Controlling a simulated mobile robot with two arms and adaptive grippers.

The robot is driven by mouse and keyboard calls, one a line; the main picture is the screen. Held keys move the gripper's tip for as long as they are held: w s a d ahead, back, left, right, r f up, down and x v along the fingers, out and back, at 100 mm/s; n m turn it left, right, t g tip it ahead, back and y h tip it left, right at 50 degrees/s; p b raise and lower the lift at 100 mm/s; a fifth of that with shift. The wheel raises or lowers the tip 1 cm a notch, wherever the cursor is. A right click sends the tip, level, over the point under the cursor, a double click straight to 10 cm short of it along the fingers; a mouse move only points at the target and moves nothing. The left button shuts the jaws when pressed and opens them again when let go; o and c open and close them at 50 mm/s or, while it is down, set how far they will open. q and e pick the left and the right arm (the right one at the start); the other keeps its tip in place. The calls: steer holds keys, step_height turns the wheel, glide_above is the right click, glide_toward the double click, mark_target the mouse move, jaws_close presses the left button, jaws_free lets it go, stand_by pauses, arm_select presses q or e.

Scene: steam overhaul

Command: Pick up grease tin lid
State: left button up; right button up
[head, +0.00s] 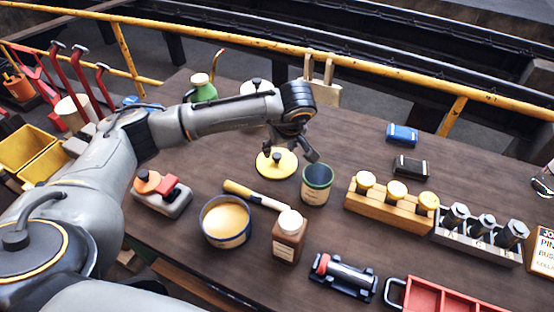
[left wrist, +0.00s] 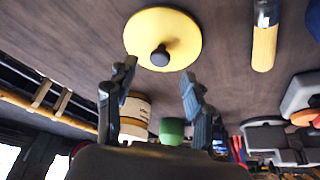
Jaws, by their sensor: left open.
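The grease tin lid is a flat yellow disc (head: 277,165) with a dark knob, lying on the wooden table in the head view. In the left wrist view the yellow lid (left wrist: 172,32) shows whole, its knob facing my camera. My left gripper (head: 292,156) is above the lid in the head view, with its fingers hanging down over it. In the left wrist view my left gripper (left wrist: 158,82) is open, with nothing between its fingers, apart from the lid. An open tin of yellow grease (head: 226,220) stands nearer on the table. My right gripper does not show.
A dark green-rimmed cup (head: 316,184) stands close right of the lid. A brush with a wooden handle (head: 254,195) and a brown bottle (head: 289,235) lie and stand nearer. A green bottle (head: 203,90) is behind my arm.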

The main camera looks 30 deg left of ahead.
mark_target(277, 155)
arm_select(q)
steer(key=p+x, duration=0.1)
steer(key=x, duration=0.2)
steer(key=shift+w+a+f, duration=0.1)
steer(key=shift+a+f, duration=0.1)
steer(key=shift+f, duration=0.1)
steer(key=shift+w+a+f, duration=0.1)
steer(key=shift+w+f, duration=0.05)
steer(key=shift+f, duration=0.2)
steer(key=shift+c, duration=0.2)
jaws_close()
